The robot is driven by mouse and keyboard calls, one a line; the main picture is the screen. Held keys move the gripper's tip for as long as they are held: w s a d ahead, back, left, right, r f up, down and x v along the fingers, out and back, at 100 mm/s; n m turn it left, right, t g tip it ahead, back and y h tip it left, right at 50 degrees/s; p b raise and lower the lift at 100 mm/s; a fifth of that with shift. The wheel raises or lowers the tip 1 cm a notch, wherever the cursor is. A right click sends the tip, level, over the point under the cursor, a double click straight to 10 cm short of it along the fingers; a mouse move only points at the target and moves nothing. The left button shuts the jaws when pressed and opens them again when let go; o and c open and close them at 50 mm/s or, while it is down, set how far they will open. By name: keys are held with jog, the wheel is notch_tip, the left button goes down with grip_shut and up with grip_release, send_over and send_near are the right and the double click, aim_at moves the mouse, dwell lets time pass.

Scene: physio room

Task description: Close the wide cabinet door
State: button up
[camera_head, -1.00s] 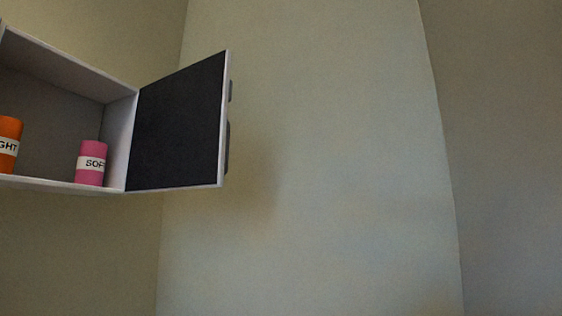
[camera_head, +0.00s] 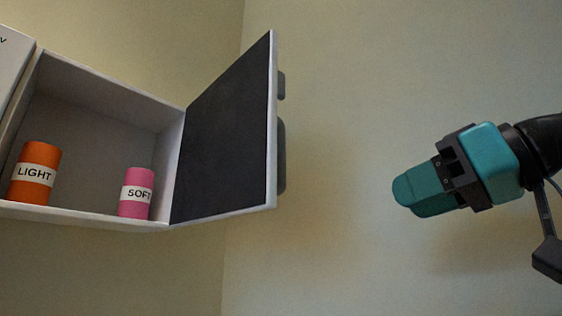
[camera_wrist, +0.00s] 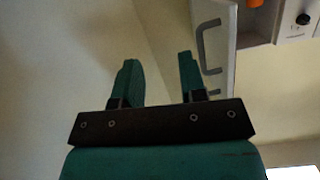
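The wide cabinet door (camera_head: 225,130) stands swung open in the head view, hinged at the right side of the white wall cabinet (camera_head: 110,222). Its inner face is dark with a white rim, and grey handle parts (camera_head: 281,155) stick out from its outer face. In the wrist view the door (camera_wrist: 226,60) shows as a pale panel with a grey bar handle (camera_wrist: 203,45). My teal gripper (camera_head: 403,196) is to the right of the door, apart from it. In the wrist view my gripper's fingers (camera_wrist: 159,66) are apart with nothing between them.
Inside the cabinet stand an orange roll marked LIGHT (camera_head: 34,173) and a pink roll marked SOFT (camera_head: 136,193). Another white unit (camera_head: 10,60) adjoins at the left. The space between the door and my gripper is clear, with bare wall (camera_head: 340,90) behind.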

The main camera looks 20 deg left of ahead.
aim_at(284, 148)
jog(key=s+a+r+n+g+y, duration=0.1)
jog(key=s+r+n+y, duration=0.25)
jog(key=r, duration=0.55)
jog(key=shift+m+h, duration=0.25)
jog(key=shift+h, duration=0.1)
jog(key=p+x, duration=0.3)
jog(key=x, duration=0.5)
jog(key=p+x, duration=0.3)
jog(key=x, duration=0.6)
jog(key=shift+s+a+f, duration=0.1)
jog(key=shift+f, duration=0.1)
grip_shut()
